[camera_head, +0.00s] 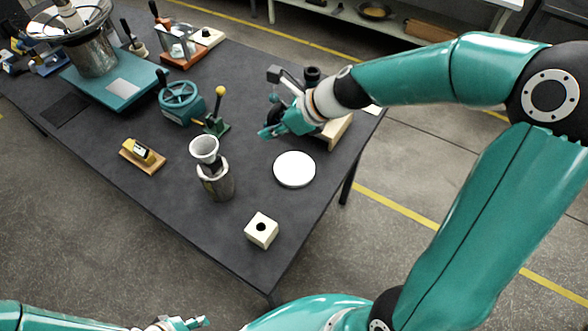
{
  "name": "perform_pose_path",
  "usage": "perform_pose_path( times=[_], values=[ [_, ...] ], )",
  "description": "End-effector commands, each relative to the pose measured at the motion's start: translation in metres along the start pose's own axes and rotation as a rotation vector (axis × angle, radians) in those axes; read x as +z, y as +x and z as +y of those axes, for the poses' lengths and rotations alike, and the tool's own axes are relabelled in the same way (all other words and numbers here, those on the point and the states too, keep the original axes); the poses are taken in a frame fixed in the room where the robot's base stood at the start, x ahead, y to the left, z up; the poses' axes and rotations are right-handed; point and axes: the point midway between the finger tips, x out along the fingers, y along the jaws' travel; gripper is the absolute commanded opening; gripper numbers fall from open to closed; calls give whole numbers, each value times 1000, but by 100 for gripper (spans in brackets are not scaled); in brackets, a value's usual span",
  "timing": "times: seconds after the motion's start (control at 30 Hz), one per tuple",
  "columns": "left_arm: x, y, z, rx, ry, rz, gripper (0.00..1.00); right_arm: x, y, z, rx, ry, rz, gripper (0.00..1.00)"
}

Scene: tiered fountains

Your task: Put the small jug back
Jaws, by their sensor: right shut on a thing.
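My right gripper (268,132) reaches over the table from the right, above its far right part. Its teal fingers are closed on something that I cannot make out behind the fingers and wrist. I cannot pick out the small jug with certainty. A metal cup (219,187) with a pale funnel (204,149) in its top stands to the left of the gripper and nearer to me. My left gripper (188,323) is at the bottom edge, away from the table; its finger opening is unclear.
A white round disc (294,169) and a cream block with a hole (261,231) lie near the right edge. A yellow-knobbed lever (218,108), teal handwheel (180,102) and wooden piece (338,131) are near the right gripper. The table's front middle is clear.

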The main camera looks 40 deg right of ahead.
Motion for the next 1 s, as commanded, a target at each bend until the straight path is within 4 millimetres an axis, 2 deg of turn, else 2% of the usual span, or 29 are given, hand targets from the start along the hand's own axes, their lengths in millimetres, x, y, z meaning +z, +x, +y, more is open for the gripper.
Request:
perform_pose_path(
  times=[0.13,0.37,0.5,0.8,1.0],
  values=[
    [0,0,0,0,0,0,42,-7,-8,-5,-18,16,-1,0],
    [0,2,-1,0,1,0,80,-12,-8,-7,-23,22,0,0],
    [0,15,-5,0,1,1,100,-28,7,-7,-22,25,1,0],
    [-1,66,-24,0,1,1,100,-85,65,-7,-21,26,1,0],
    [-1,91,-33,0,1,1,100,-114,94,-8,-22,23,1,0]
  ],
)
